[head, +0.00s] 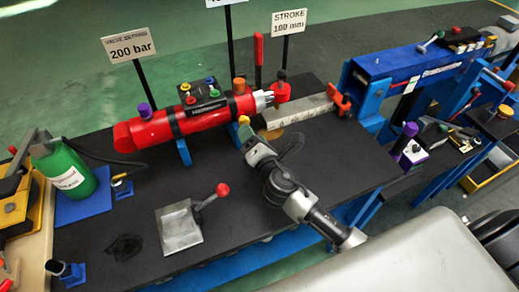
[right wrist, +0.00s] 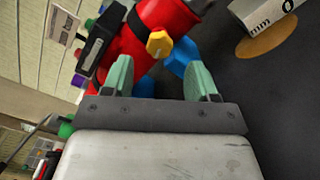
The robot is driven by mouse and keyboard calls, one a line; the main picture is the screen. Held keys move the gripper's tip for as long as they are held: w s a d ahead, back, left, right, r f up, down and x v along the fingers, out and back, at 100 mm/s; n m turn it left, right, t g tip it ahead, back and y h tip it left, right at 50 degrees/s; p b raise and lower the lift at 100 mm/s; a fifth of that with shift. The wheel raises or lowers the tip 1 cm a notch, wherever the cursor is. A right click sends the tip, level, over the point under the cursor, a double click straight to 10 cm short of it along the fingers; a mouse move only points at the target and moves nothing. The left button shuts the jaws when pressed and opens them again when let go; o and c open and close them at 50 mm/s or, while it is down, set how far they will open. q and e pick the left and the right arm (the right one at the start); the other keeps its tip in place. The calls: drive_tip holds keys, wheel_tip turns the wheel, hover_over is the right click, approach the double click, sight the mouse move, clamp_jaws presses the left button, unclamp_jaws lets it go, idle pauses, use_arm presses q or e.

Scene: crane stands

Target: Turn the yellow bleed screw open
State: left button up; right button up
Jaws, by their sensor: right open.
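The yellow bleed screw (head: 244,120) sits on the front side of the red cylinder (head: 150,127), near its right end. In the right wrist view the screw (right wrist: 159,43) has a faceted head and shows beyond the fingertips, between their lines. My right gripper (head: 252,138) is just in front of the screw in the head view and partly covers the area below it. In the right wrist view its two green fingers (right wrist: 162,72) are apart with nothing between them. My left gripper is not in view.
The cylinder lies on blue supports (head: 183,152) on a black bench top. A metal block with a red-knobbed lever (head: 180,228) stands in front. A green bottle (head: 66,168) is at left, a grey scale bar (head: 290,118) at right. Sign posts (head: 141,76) stand behind.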

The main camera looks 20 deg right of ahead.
drive_tip(key=s, duration=0.6)
drive_tip(key=shift+s+b, duration=0.25)
drive_tip(key=shift+b, duration=0.15)
drive_tip(key=shift+s+d, duration=0.1)
